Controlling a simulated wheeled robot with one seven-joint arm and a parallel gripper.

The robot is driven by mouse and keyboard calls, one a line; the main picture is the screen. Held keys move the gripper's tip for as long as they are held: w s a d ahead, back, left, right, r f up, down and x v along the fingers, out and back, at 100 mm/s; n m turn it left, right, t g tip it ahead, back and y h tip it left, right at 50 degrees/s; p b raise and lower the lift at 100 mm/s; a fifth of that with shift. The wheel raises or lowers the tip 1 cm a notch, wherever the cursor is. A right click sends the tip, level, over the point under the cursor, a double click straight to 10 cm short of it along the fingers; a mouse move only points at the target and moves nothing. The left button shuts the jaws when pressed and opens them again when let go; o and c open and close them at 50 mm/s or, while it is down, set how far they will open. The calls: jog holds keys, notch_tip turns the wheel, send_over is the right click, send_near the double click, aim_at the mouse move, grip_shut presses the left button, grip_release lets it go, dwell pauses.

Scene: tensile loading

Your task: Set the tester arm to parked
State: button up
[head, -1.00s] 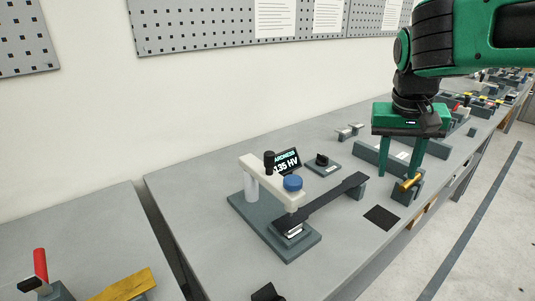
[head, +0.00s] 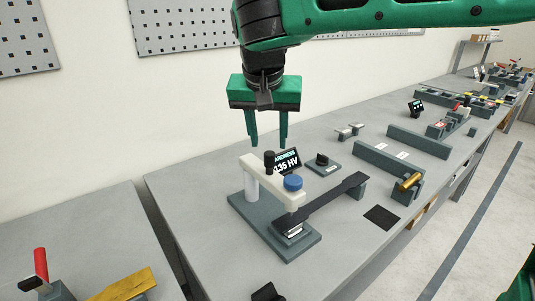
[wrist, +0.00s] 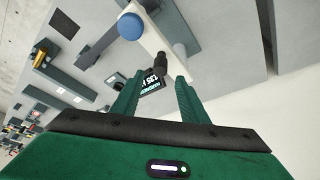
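The hardness tester has a grey base (head: 240,208), a white post (head: 251,188) and a cream tester arm (head: 265,178). The arm reaches from the post out over the front of the base. A black upright knob (head: 269,162) and a blue round cap (head: 293,183) are on the arm. My gripper (head: 268,142) points down, open and empty, just above the black knob in the head view. In the wrist view, the black knob (wrist: 160,63) shows beyond and between my parted fingertips (wrist: 157,82), and the blue cap (wrist: 131,26) is farther up.
A small display reading 135 HV (head: 287,161) stands close behind the arm. A dark flat bar (head: 325,201) runs from the tester to a grey block. A black knob on a plate (head: 322,160) and a brass cylinder (head: 410,181) are to the right. The pegboard wall is behind.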

aim_at(270, 153)
jog(key=shift+x, duration=3.15)
jog(key=shift+s, duration=0.1)
grip_shut()
jog(key=shift+a, duration=0.15)
